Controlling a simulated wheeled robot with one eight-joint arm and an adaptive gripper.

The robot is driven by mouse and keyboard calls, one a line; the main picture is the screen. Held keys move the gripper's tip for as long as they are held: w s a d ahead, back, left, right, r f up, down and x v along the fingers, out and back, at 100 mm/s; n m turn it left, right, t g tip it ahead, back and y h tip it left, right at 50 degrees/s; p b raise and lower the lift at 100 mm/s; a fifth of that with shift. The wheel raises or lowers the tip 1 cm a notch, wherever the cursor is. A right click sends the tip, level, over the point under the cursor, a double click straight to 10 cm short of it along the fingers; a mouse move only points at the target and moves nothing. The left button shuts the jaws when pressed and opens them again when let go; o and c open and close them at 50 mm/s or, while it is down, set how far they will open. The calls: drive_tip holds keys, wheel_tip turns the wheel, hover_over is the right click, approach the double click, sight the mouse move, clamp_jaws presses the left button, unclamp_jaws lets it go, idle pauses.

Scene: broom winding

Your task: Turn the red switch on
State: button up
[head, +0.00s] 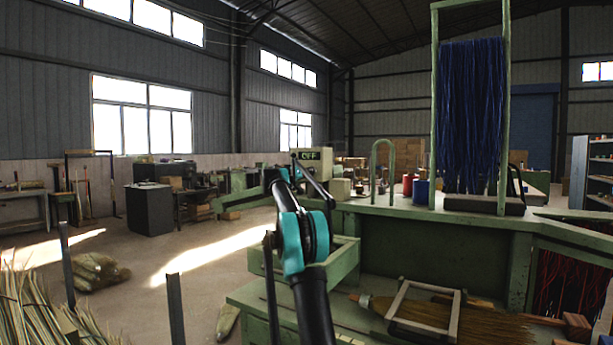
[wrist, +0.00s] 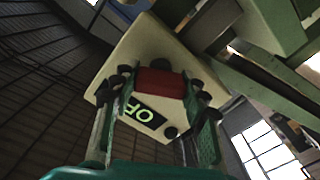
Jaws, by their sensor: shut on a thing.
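A cream control box (wrist: 118,62) fills the middle of the wrist view, tilted in the picture. A red switch (wrist: 158,82) is on its face, above a dark display (wrist: 142,112) with green letters, partly hidden by a finger. In the head view the display (head: 309,155) on the box (head: 327,151) reads OFF. My gripper (wrist: 163,92) has one finger on each side of the red switch and is shut on it. In the head view my arm covers the switch.
A green workbench (head: 430,213) runs to the right of the box, with a green frame (head: 435,100) of hanging blue bristles (head: 472,115). Red and blue spools (head: 420,191) stand on the bench. A green beam (wrist: 228,75) is close beside the box in the wrist view.

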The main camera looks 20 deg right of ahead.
drive_tip(key=n, duration=1.2)
drive_tip(key=shift+f, duration=0.1)
idle(0.5)
drive_tip(key=o, duration=1.2)
drive_tip(key=shift+a, duration=0.1)
drive_tip(key=v, duration=1.2)
